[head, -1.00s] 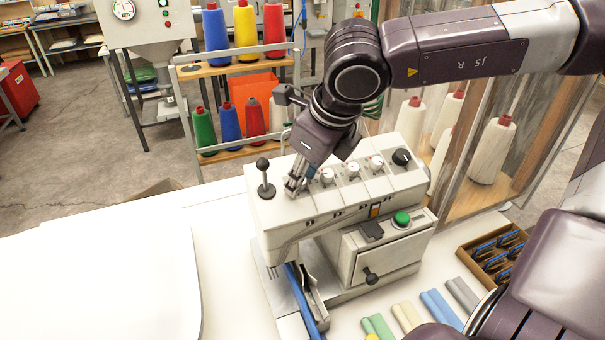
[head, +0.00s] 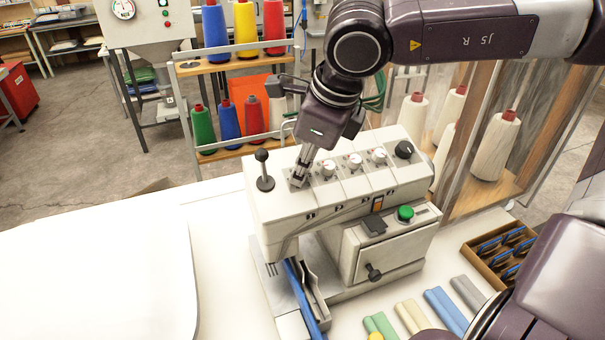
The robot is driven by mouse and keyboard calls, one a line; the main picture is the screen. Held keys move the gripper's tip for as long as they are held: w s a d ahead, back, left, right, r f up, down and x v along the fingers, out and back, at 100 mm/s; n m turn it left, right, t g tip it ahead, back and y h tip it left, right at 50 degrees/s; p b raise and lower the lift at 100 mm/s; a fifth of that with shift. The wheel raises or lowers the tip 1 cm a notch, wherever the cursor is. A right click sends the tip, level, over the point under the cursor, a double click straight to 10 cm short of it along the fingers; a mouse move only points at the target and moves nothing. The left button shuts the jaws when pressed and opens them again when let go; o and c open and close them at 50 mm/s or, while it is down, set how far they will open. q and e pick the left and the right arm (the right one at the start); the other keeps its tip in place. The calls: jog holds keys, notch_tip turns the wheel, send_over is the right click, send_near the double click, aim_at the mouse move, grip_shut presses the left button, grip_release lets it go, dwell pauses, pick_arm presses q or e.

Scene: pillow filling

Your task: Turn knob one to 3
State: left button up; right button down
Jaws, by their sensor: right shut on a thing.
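The white machine (head: 285,217) stands on the white table, with a row of knobs along its top. My right gripper (head: 298,181) reaches down from above onto the leftmost spot of that row. It is shut on the first knob, which its fingers mostly hide, so the knob's setting cannot be read. Three white knobs stand to the right of it: the second knob (head: 328,168), the third knob (head: 355,160) and the fourth knob (head: 379,155). A black knob (head: 404,149) is at the far right end. My left gripper is not in view.
A black-ball lever (head: 263,170) stands close left of my right gripper. A green button (head: 405,213) is on the machine's front box. Coloured rolls (head: 446,309) and a wooden tray (head: 468,252) lie at right.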

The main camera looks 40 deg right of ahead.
jog(key=n+b, duration=0.1)
jog(key=n, duration=0.2)
jog(key=shift+n, duration=0.4)
jog(key=shift+r+n+g+b, duration=0.1)
jog(key=shift+n+g+b, duration=0.35)
jog(key=shift+n, duration=1.85)
jog(key=c, duration=1.8)
grip_release()
jog(key=v, duration=1.2)
